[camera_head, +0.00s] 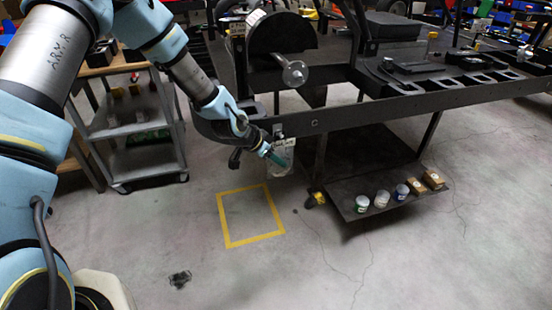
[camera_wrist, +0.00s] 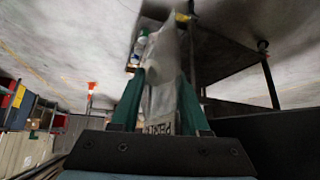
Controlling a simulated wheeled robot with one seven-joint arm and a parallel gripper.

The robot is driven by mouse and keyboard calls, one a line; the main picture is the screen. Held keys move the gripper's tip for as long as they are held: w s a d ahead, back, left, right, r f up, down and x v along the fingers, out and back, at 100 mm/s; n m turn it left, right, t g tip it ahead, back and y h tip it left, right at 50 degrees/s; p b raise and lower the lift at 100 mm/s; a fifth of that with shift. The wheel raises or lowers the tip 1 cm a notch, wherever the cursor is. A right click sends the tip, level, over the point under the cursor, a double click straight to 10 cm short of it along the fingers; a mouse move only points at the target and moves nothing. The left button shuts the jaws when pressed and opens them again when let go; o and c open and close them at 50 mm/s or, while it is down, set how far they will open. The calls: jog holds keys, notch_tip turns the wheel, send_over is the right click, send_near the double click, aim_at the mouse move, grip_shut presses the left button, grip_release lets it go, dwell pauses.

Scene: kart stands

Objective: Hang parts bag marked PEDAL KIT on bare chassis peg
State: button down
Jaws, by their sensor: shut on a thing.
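A clear parts bag (camera_head: 284,150) hangs against the side of the dark kart chassis rail (camera_head: 385,112). My gripper (camera_head: 274,157) has teal fingers and is shut on the bag, just below the rail. In the wrist view the bag (camera_wrist: 165,75) stands between the two fingers (camera_wrist: 160,95). A white label (camera_wrist: 160,128) with dark letters shows low on it, only partly readable. The top of the bag is close to the rail. I cannot tell whether it is around a peg or only beside one; the bare peg is not clearly visible.
A low dark shelf (camera_head: 350,208) under the kart holds several small tubs and boxes. A grey cart (camera_head: 125,130) stands at the left. A yellow square (camera_head: 222,218) is marked on the floor. The floor in front is mostly clear, with a small dark object (camera_head: 180,278).

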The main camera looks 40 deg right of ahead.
jog(key=shift+c, duration=2.2)
grip_release()
jog(key=shift+o, duration=0.6)
jog(key=shift+w, duration=0.1)
jog(key=shift+w, duration=0.1)
jog(key=shift+r, duration=0.1)
